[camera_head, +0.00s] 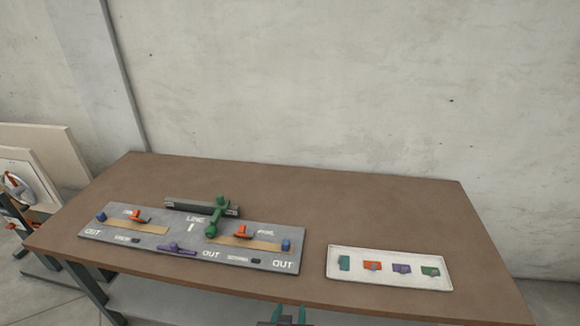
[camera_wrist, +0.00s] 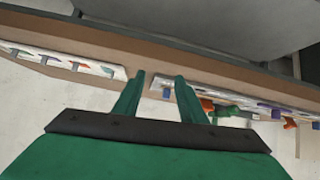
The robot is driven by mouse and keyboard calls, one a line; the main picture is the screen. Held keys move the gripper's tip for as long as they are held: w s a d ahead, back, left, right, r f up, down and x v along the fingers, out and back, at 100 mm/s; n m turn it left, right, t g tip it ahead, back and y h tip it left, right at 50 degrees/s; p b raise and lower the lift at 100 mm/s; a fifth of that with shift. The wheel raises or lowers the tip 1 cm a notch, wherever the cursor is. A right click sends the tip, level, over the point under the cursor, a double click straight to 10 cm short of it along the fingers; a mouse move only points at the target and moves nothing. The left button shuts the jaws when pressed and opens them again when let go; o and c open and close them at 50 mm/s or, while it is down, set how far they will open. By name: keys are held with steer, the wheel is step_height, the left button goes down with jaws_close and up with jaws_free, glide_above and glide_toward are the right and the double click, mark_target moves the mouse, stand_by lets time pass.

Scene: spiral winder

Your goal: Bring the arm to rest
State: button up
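My gripper (camera_head: 288,314) shows at the bottom edge of the head view, in front of the table's near edge, with only its green fingertips in sight. In the wrist view my gripper (camera_wrist: 159,77) has its two green fingers apart with nothing between them. It is open and touches nothing that I can see. Most of my arm is out of view.
A brown table (camera_head: 330,200) carries a grey board (camera_head: 120,222) with a green crank-like part (camera_head: 215,218), orange and blue parts and a purple handle (camera_head: 176,248). A white tray (camera_head: 390,252) at right holds several coloured pieces. The table's back right is bare.

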steer(key=s+d+f+n+t, duration=0.1)
steer(key=s+f, duration=0.4)
steer(key=s, duration=0.2)
steer(key=s+r+t, duration=0.2)
steer(key=s, duration=0.9)
steer(key=s+a+r+t+y, duration=0.1)
steer(key=s+r+t, duration=0.1)
steer(key=s, duration=1)
steer(key=shift+r, duration=0.25)
